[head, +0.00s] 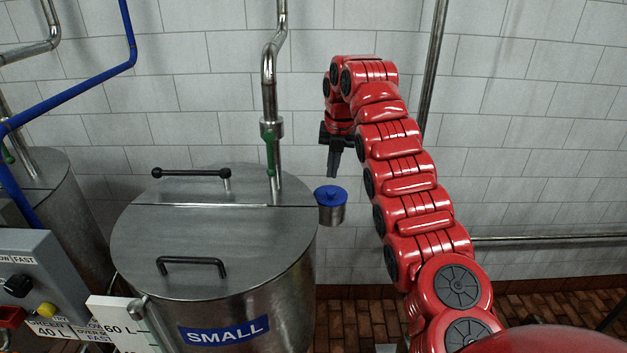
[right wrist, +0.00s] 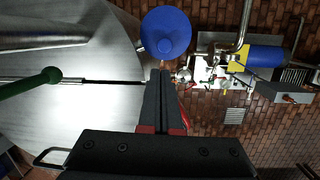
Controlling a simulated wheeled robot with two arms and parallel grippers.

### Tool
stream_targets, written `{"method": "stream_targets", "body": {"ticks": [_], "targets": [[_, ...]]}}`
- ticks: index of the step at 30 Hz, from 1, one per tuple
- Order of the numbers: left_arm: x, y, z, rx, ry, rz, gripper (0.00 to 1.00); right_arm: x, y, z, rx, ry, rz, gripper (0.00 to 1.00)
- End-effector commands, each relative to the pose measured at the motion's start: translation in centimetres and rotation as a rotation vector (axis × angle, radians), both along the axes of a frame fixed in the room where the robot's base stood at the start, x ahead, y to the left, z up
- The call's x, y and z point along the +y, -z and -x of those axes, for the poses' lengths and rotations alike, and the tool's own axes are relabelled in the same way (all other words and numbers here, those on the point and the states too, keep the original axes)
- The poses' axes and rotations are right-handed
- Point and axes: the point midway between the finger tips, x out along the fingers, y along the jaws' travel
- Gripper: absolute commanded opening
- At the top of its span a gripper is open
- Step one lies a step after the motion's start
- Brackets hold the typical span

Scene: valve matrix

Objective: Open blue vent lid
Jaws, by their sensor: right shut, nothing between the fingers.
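The blue vent lid (head: 331,195) is a round cap with a small knob. It sits flat on a short metal vent cup (head: 331,214) at the right side of the SMALL tank. My right gripper (head: 332,175) points down just above the lid, shut and empty. In the right wrist view the lid (right wrist: 166,32) shows as a blue disc beyond the shut fingertips (right wrist: 166,72). I cannot tell whether the fingertips touch the lid. My left gripper is not in view.
The SMALL tank (head: 220,290) has a steel top with black handles (head: 190,262). A vertical pipe with a green valve handle (head: 270,155) rises left of the lid. A control panel (head: 50,275) stands at the lower left. The white tiled wall is behind.

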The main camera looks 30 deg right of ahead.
Motion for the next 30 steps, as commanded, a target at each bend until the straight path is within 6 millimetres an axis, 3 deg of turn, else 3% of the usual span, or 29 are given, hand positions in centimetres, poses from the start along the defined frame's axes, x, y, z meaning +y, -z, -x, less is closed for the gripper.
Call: {"method": "stream_targets", "body": {"ticks": [5, 21, 30], "targets": [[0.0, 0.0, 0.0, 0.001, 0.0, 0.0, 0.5, -0.2, 0.7, 0.6, 0.024, -0.012, 0.001, 0.0], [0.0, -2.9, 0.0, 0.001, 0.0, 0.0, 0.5, -0.3, 8.8, -0.9, 0.024, -0.012, 0.0, 0.0], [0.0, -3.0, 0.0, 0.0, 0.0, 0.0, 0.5, -0.4, 9.6, -1.1, 0.019, -0.012, 0.002, 0.0]]}}
